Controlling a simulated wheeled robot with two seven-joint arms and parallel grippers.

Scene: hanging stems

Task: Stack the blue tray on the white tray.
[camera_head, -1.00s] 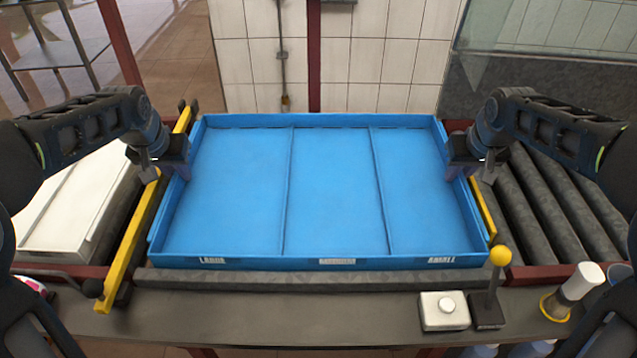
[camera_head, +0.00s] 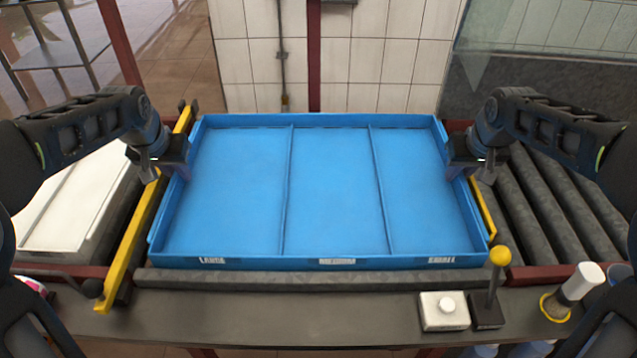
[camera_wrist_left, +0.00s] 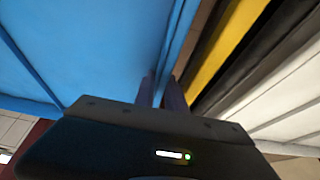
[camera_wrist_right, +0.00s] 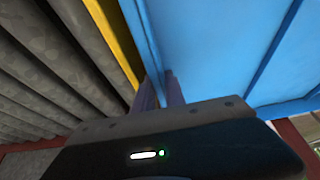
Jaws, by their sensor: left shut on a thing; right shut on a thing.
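The blue tray (camera_head: 335,190) is wide and empty, with three compartments and small labels on its front wall. It lies level in the middle of the head view, above the rollers. My left gripper (camera_head: 172,172) is shut on its left wall; the left wrist view shows the fingers (camera_wrist_left: 160,90) on the rim. My right gripper (camera_head: 464,170) is shut on its right wall; the right wrist view shows those fingers (camera_wrist_right: 160,90) on the rim. The white tray (camera_head: 75,205) is at the left, beyond a yellow rail. Whether the blue tray touches the rollers I cannot tell.
A yellow rail (camera_head: 133,250) stands between the two trays. Bare grey rollers (camera_head: 565,200) lie at the right. A white button box (camera_head: 444,310), a yellow-knobbed lever (camera_head: 499,258) and a white-topped cylinder (camera_head: 582,283) stand on the front ledge.

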